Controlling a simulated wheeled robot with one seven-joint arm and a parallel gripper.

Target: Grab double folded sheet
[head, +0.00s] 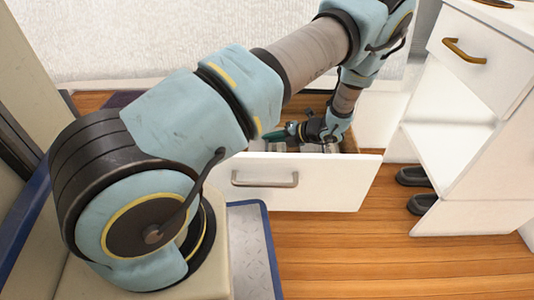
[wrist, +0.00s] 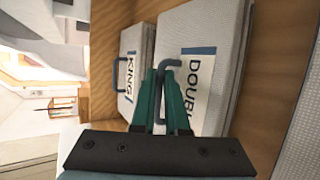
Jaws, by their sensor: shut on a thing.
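In the wrist view, the double folded sheet (wrist: 220,30) is a pale grey packet with a label reading DOUBLE. It lies in the open drawer. My gripper (wrist: 165,80) has its green fingers shut on the grey loop handle at the packet's near edge. The fingers cover part of the packet and label. In the head view, my gripper (head: 303,130) reaches down into the white drawer (head: 310,195), where the packets show only in small part.
A second packet labelled KING (wrist: 130,40), with a blue handle, lies beside the double one. A white cabinet (head: 470,130) with brass handle stands at right, with dark shoes (head: 415,177) at its base. Wooden floor (head: 400,265) is free in front of the drawer.

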